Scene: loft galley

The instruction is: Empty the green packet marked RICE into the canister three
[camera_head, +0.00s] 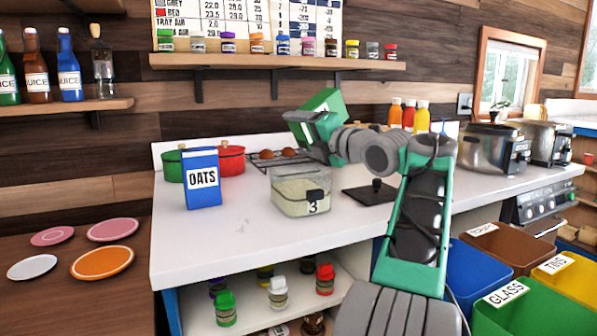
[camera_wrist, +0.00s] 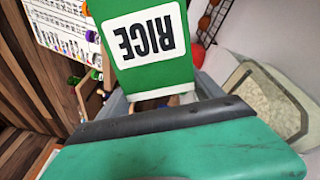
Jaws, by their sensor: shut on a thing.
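The green packet marked RICE (camera_wrist: 150,45) is held in my gripper (camera_wrist: 158,103), and its label reads upside down in the wrist view. In the head view the packet (camera_head: 326,101) is tilted, up in the air above and behind the canister, partly hidden by my gripper (camera_head: 318,120). The wrist view shows what looks like the canister (camera_wrist: 258,98) at the right, apart from the packet.
A black lid-like plate with a knob (camera_head: 372,191) lies right of the canister. A blue OATS box (camera_head: 202,178) stands to its left. Red and green pots (camera_head: 230,160), a rack with eggs (camera_head: 268,160) and bottles (camera_head: 409,116) stand behind. The counter's front left (camera_head: 240,240) is clear.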

